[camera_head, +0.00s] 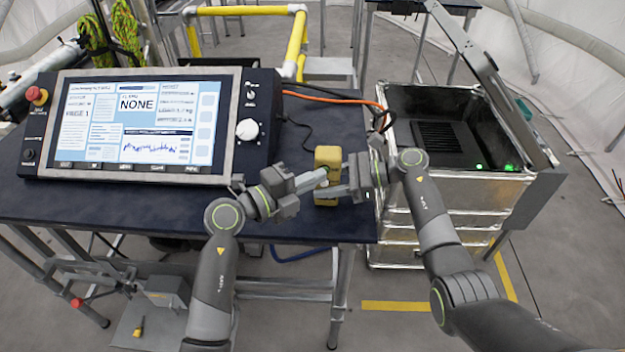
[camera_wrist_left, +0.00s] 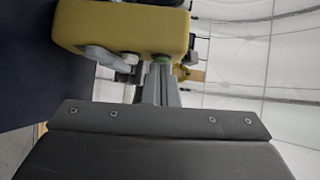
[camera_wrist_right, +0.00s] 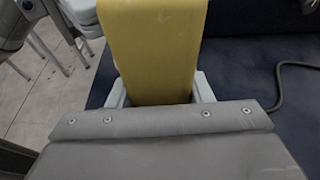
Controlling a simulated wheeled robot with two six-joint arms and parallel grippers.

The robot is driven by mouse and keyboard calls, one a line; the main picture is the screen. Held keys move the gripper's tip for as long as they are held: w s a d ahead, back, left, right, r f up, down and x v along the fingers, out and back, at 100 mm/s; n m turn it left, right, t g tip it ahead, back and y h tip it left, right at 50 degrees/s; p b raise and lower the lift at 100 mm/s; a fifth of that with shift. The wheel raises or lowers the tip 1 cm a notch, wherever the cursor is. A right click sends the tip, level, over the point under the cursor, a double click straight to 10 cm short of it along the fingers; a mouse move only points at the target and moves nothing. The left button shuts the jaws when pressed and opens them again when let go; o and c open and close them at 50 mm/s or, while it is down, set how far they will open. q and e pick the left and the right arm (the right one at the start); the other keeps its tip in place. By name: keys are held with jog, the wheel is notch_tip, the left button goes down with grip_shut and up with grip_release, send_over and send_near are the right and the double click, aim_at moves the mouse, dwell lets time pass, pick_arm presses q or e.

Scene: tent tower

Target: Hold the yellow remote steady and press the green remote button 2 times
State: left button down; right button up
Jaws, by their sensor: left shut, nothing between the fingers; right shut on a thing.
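The yellow remote (camera_head: 327,157) is upright above the right edge of the dark table. My right gripper (camera_head: 335,190) is shut on it from the right; the right wrist view shows the remote (camera_wrist_right: 152,50) between the fingers (camera_wrist_right: 158,92). My left gripper (camera_head: 322,177) is shut and empty, its fingertips at the remote's left side. In the left wrist view the remote (camera_wrist_left: 120,27) has a green button (camera_wrist_left: 161,58) and a pale grey part beside it. The left fingertips (camera_wrist_left: 160,70) are right at the green button; I cannot tell whether they touch it. The button is hidden in the head view.
A control console (camera_head: 140,120) with a lit screen reading NONE fills the left of the table (camera_head: 300,225). A large open metal case (camera_head: 440,185) with green lights stands to the right. An orange cable (camera_head: 330,98) runs behind the remote. The table's front middle is clear.

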pick_arm(q)
jog(key=shift+w+f, duration=0.15)
jog(key=shift+w, duration=0.5)
pick_arm(e)
jog(key=shift+o, duration=0.3)
jog(key=shift+s+a, duration=0.1)
pick_arm(q)
jog(key=shift+s, duration=0.15)
pick_arm(e)
jog(key=shift+c, duration=0.3)
pick_arm(q)
jog(key=s+d+v, duration=0.1)
jog(key=s+v, duration=0.1)
jog(key=v, duration=1)
jog(key=shift+s+r, duration=0.3)
jog(key=shift+s, duration=0.05)
jog(key=shift+d, duration=0.1)
pick_arm(e)
jog(key=o, duration=1.3)
jog(key=shift+c, duration=0.2)
